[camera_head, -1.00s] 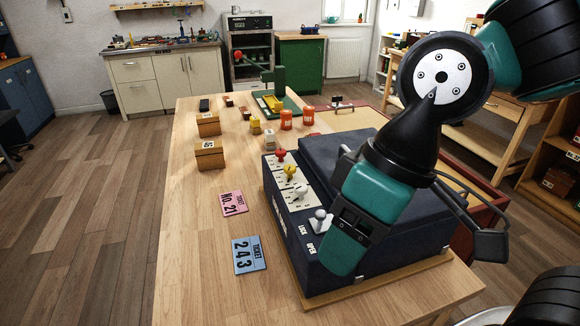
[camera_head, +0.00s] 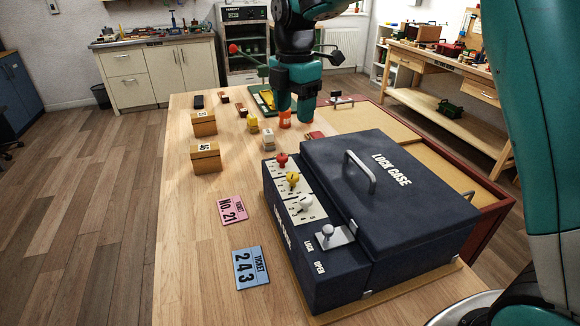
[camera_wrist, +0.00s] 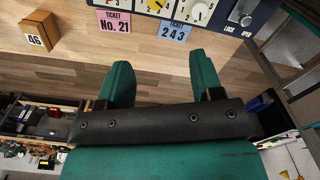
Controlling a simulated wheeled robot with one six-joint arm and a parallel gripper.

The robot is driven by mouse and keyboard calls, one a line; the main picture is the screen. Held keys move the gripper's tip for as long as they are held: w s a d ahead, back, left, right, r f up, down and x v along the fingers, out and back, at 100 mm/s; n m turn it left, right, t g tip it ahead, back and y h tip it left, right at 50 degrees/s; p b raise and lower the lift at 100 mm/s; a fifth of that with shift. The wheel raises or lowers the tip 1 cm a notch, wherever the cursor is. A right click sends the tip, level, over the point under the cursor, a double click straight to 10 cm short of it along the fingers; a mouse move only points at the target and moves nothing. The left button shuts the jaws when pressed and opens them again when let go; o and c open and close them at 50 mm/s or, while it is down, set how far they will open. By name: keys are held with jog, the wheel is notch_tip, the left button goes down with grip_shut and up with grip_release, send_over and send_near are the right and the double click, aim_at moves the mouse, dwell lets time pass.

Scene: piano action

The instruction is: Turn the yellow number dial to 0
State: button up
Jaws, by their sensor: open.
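The yellow dial (camera_head: 292,178) is on the white number panel on the left side of the dark blue lock case (camera_head: 420,190). It sits between the red dial (camera_head: 282,160) and the white dial (camera_head: 305,203); its setting is too small to read. In the wrist view, part of the yellow dial (camera_wrist: 156,4) shows at the top edge.
A lever (camera_head: 328,232) marked lock and open stands near the white dial. The case has a raised handle (camera_head: 360,172). A pink ticket (camera_head: 233,208) and a blue ticket (camera_head: 250,268) lie left of it. Wooden boxes (camera_head: 205,158) stand farther back. The table's left front is clear.

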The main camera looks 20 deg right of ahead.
jog(key=p, duration=0.2)
send_near(293, 175)
notch_tip(293, 175, down, 9)
jog(key=shift+f, duration=0.2)
jog(key=c, duration=0.9)
